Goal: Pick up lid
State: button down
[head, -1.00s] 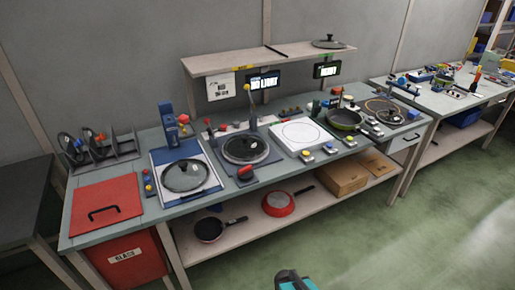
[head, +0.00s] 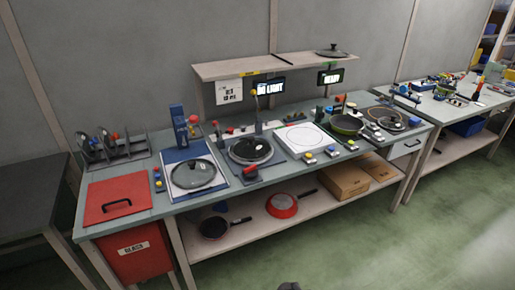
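Several lids are in the head view. A round glass lid with a dark knob (head: 193,174) lies on a blue-and-white station at the left of the long bench. Another round, dark-rimmed lid or plate (head: 251,150) sits on the station to its right; I cannot tell which it is. A lid (head: 332,52) lies on the raised shelf. More lids (head: 88,148) stand upright in a dark rack at the back left. My gripper is not clearly visible; only a small dark piece, probably of my arm, shows at the bottom edge, apart from all lids.
A red bin with a black-handled red cover (head: 118,199) is at the bench's left end. Pans and cardboard boxes (head: 345,181) are on the lower shelf. The floor in front (head: 400,250) is clear.

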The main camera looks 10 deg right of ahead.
aim_at(250, 148)
jog(key=u, duration=0.1)
jog(key=i, duration=0.95)
jog(key=z, duration=0.05)
